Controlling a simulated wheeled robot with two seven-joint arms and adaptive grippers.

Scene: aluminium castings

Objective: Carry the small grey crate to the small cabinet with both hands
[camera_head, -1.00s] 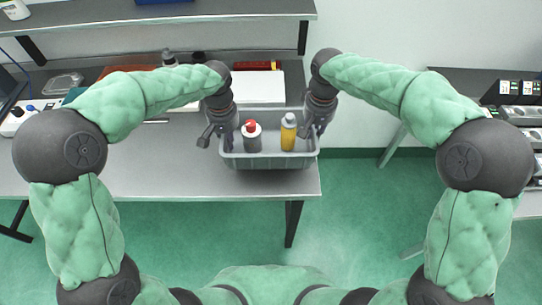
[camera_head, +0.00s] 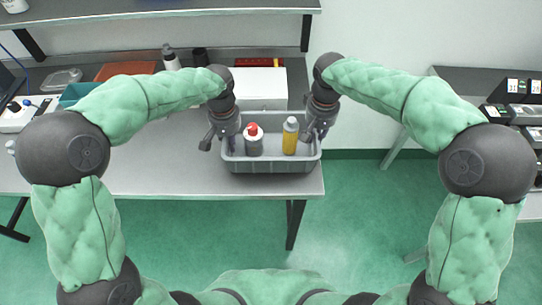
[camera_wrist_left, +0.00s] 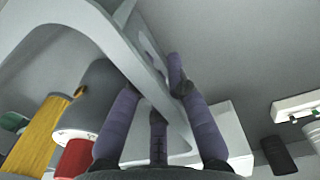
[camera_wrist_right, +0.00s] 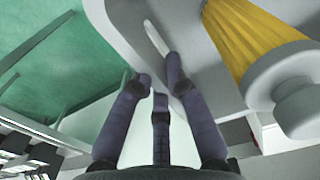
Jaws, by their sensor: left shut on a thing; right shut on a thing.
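The small grey crate (camera_head: 270,163) is at the right end of the table in the head view, held between my two grippers. It holds a grey bottle with a red cap (camera_head: 253,140) and a yellow bottle with a grey cap (camera_head: 290,137), both upright. My left gripper (camera_head: 229,140) is shut on the crate's left wall; the left wrist view shows its fingers around the rim (camera_wrist_left: 178,75). My right gripper (camera_head: 314,135) is shut on the right wall; the right wrist view shows its fingers at that wall (camera_wrist_right: 160,75). I cannot tell whether the crate's bottom touches the table. I cannot identify the small cabinet.
The table (camera_head: 200,183) also bears a white box (camera_head: 262,88), a dark bottle (camera_head: 170,58), a teal tray (camera_head: 78,93) and a shelf above. At right a dark rack (camera_head: 470,82) holds several bins. Green floor (camera_head: 350,220) is free between them.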

